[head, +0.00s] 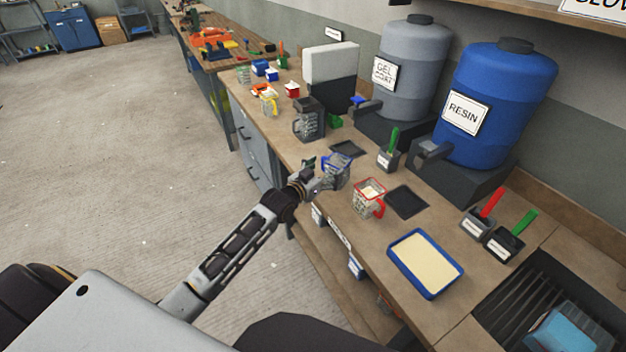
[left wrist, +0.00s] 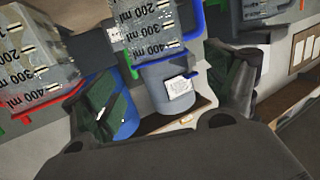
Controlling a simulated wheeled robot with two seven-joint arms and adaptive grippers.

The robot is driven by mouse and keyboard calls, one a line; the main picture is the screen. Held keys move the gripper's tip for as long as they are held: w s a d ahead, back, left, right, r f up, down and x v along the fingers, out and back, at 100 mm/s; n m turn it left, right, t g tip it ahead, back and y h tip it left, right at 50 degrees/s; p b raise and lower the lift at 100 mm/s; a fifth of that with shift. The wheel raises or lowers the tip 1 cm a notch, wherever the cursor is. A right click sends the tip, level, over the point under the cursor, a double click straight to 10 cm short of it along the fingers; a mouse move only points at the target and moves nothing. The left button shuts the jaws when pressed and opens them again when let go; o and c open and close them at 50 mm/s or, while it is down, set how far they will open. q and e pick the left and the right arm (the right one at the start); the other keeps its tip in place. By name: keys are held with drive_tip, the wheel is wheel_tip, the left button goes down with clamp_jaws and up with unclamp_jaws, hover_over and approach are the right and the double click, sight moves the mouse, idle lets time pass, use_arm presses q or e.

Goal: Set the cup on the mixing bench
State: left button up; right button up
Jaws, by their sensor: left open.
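A clear measuring cup with a blue rim and handle (head: 338,168) stands on the mixing bench (head: 349,229). My left gripper (head: 327,178) is open right beside it, on its near left side. In the left wrist view, which is turned upside down, this blue-rimmed cup (left wrist: 150,38) shows just beyond and between the spread fingers (left wrist: 168,92); I cannot tell whether they touch it. A similar cup with a red rim and handle (head: 367,199), holding pale contents, stands to its right; it also shows in the left wrist view (left wrist: 38,55). My right gripper is out of view.
Dark square mats (head: 406,202) (head: 348,149) lie near the cups. A blue-rimmed tray (head: 425,263) is at the front. A grey pitcher (head: 309,122), a brush holder (head: 388,158), the gel coat drum (head: 412,70) and the resin drum (head: 495,100) stand behind.

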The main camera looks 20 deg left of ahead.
use_arm(q)
drive_tip(key=f+v, duration=0.1)
drive_tip(key=v, duration=0.5)
drive_tip(key=shift+s+r, duration=0.3)
drive_tip(key=shift+r, duration=0.15)
drive_tip(key=shift+a, duration=0.1)
idle(0.5)
